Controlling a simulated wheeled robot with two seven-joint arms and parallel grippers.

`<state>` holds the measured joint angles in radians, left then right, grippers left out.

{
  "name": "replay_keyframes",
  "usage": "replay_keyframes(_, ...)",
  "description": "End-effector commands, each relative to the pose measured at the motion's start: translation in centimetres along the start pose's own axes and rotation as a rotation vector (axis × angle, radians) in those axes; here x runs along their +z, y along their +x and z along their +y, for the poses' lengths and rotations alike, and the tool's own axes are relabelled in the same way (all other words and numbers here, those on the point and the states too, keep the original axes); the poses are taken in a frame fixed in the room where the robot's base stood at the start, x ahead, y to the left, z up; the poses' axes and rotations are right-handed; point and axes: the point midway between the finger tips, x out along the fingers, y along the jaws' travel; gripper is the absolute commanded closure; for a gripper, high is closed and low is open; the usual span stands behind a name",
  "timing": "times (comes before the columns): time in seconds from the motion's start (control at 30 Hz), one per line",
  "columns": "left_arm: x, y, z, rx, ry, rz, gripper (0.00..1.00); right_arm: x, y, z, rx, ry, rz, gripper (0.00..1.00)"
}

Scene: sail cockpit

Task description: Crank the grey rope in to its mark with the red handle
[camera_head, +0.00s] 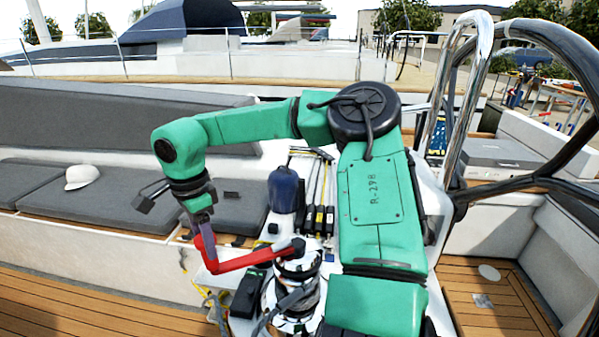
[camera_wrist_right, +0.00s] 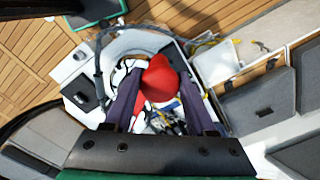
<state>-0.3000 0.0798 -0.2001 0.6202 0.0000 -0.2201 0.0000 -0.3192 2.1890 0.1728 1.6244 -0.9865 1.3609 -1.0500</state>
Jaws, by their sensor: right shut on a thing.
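The red handle (camera_head: 245,261) sits on top of the silver and black winch (camera_head: 297,268) and points left from it, with its grip end raised. My right gripper (camera_head: 200,222) is shut on that grip end from above. In the right wrist view the red handle's knob (camera_wrist_right: 160,80) fills the space between the two fingers. The grey rope (camera_head: 290,300) is wrapped round the winch drum, partly hidden by the drum's top. I cannot make out a mark on the rope. My left gripper is not in view.
A dark blue bottle-like object (camera_head: 284,190) stands behind the winch, next to several black rope clutches (camera_head: 318,220). A black box (camera_head: 248,292) is left of the winch. Grey cushions (camera_head: 110,205) with a white cap (camera_head: 82,177) lie at left. A steering wheel (camera_head: 560,45) is at right.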

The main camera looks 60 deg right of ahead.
Motion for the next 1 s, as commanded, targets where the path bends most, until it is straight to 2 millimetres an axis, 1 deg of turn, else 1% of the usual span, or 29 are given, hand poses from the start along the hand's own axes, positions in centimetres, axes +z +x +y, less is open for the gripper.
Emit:
replay_keyframes(0.03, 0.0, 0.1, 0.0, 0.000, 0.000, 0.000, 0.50, -0.2, 0.4, 0.2, 0.011, -0.002, 0.007, 1.00)
replay_keyframes(0.27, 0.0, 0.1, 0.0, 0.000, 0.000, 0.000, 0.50, -0.2, 0.4, 0.3, 0.012, -0.004, 0.006, 1.00)
replay_keyframes(0.37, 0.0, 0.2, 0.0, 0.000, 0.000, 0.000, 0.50, 0.1, 0.5, 1.3, 0.012, -0.049, 0.005, 1.00)
replay_keyframes(0.5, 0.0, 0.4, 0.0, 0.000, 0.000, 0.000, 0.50, 0.6, 0.4, 3.1, 0.011, -0.145, 0.004, 1.00)
replay_keyframes(0.63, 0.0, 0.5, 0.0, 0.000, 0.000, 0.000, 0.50, 0.9, 0.4, 4.3, 0.012, -0.205, 0.005, 1.00)
replay_keyframes(0.93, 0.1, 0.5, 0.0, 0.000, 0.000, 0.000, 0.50, 0.9, 0.4, 4.5, 0.013, -0.215, 0.006, 1.00)
replay_keyframes(1.0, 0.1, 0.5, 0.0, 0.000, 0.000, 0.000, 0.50, 0.9, 0.4, 5.0, 0.012, -0.235, 0.005, 1.00)
